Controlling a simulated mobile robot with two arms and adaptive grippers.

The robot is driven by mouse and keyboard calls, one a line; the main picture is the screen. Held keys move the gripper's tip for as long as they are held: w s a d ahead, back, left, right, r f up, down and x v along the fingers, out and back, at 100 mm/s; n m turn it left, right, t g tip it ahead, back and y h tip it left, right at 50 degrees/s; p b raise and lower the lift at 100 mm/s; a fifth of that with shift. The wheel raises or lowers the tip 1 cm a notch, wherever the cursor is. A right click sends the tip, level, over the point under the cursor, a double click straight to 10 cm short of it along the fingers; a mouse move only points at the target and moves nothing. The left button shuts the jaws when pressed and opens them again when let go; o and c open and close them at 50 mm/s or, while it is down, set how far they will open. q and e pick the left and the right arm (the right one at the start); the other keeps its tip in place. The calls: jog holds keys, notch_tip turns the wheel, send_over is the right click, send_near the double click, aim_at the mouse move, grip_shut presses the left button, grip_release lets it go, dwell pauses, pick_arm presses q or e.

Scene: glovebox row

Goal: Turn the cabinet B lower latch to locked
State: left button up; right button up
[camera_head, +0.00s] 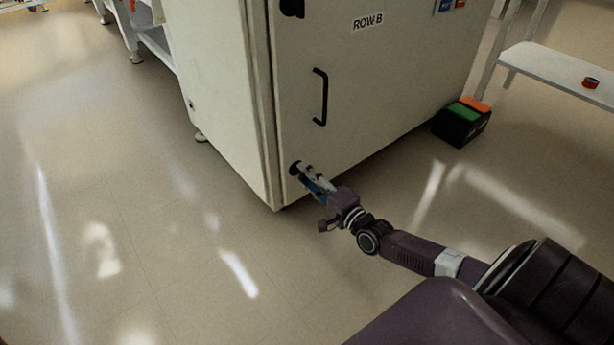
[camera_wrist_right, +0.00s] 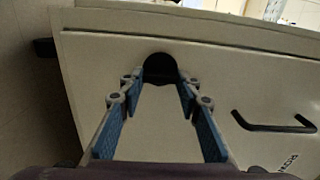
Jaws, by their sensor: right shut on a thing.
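The cabinet (camera_head: 340,40) stands in the middle of the head view, with its ROW B label on the door. The lower latch (camera_head: 295,167) is a dark round knob near the door's lower left corner; it also shows in the right wrist view (camera_wrist_right: 160,66). My right gripper (camera_head: 303,171) reaches it from the lower right and is shut on it. In the right wrist view my right gripper (camera_wrist_right: 162,84) has its fingers on either side of the latch. The latch's turn position is hidden between the fingers. My left gripper is not in view.
The black door handle (camera_head: 321,97) is above and right of the latch. The upper latch (camera_head: 292,7) is at the top edge. A black box with green and orange tops (camera_head: 461,122) sits on the floor at right, near a white shelf (camera_head: 560,75). The floor at left is clear.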

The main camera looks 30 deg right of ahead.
jog(key=shift+m, duration=0.4)
jog(key=o, duration=1.2)
jog(key=shift+c, duration=0.2)
jog(key=s+d, duration=0.1)
jog(key=s, duration=1.1)
